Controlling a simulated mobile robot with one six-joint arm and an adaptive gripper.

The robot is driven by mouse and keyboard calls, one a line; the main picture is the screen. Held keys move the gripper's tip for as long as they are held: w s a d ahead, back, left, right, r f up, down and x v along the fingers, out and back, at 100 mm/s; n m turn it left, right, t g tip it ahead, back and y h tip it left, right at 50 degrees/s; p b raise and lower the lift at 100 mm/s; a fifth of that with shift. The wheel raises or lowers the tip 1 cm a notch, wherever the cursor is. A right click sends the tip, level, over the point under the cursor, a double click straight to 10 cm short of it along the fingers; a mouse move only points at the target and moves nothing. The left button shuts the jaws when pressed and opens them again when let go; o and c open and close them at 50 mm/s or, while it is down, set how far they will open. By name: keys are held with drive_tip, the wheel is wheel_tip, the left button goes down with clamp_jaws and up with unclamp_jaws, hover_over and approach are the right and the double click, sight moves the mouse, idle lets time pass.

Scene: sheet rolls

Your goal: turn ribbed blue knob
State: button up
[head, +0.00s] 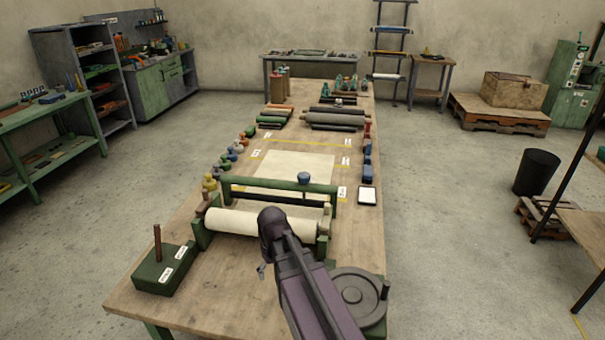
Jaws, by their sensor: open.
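A blue knob (304,177) sits on top of the green crossbar (255,184) of a roller stand on the long wooden table. Its ribs are too small to make out. My dark arm rises from the bottom of the head view, and its bend stands just in front of the cream roll (235,222). A small grey tip of my gripper (262,270) shows left of the arm, low over the table's near part, well short of the knob. The rest of my gripper is hidden behind the arm. Nothing is seen held, and the gripper is apart from the knob.
A green block with an upright brown peg (165,268) stands front left. A round grey disc (353,295) is front right, beside my arm. Small coloured knobs (210,183) line the left edge. Blue pieces (368,174) and a white-faced pad (367,196) lie right.

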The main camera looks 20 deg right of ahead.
drive_tip(key=w+d+r+n+p, duration=0.2)
drive_tip(key=w+d+r+n, duration=0.1)
drive_tip(key=w, duration=0.4)
drive_tip(key=w+d+r+n+y+p, duration=0.1)
drive_tip(key=w+d+r+n+p, duration=0.1)
drive_tip(key=w, duration=0.5)
drive_tip(key=w+d+r+n+p, duration=0.3)
drive_tip(key=w+d+r, duration=0.1)
drive_tip(key=w+d, duration=0.2)
drive_tip(key=shift+w+d+n+g+y+p, duration=0.3)
drive_tip(key=shift+w+d+y+p, duration=0.05)
drive_tip(key=shift+w+y, duration=0.1)
drive_tip(key=w+d+r+n+y+p, duration=0.1)
drive_tip(key=w+d+r+n+p, duration=0.35)
drive_tip(key=w+d, duration=0.55)
drive_tip(key=n+y+p, duration=0.1)
drive_tip(key=n+p, duration=0.2)
drive_tip(key=n, duration=0.2)
approach(304, 175)
drive_tip(key=v, duration=0.4)
drive_tip(key=shift+w+d+f, duration=0.1)
drive_tip(key=shift+d+f, duration=0.05)
drive_tip(key=shift+f, duration=0.05)
drive_tip(key=shift+f, duration=0.15)
drive_tip(key=b+x, duration=1.3)
drive_tip(key=shift+a+f, duration=0.2)
drive_tip(key=shift+a, duration=0.1)
drive_tip(key=c, duration=1)
